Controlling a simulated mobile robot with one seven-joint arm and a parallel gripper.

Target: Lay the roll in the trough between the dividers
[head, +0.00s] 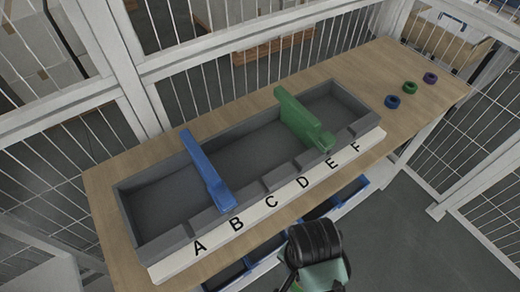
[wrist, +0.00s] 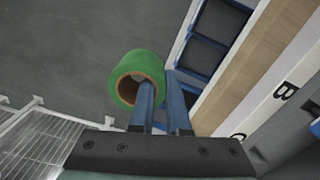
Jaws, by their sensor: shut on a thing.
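The grey trough (head: 245,225) lies on the wooden table, its front labelled A to F. A blue divider (head: 205,172) stands across it, its front end near B. A green divider (head: 304,120) stands across it, its front end near E. The floor between the dividers is bare. In the wrist view, my gripper (wrist: 160,95) is shut on the wall of a green roll (wrist: 126,66), one finger inside its hole and the other outside. The roll is in the air, off the table's front side.
Blue (head: 392,102), green (head: 410,87) and purple (head: 430,78) rings lie on the table's right end. Blue bins (head: 350,190) sit below the table's front edge. White mesh fencing (head: 170,60) stands behind and at the sides.

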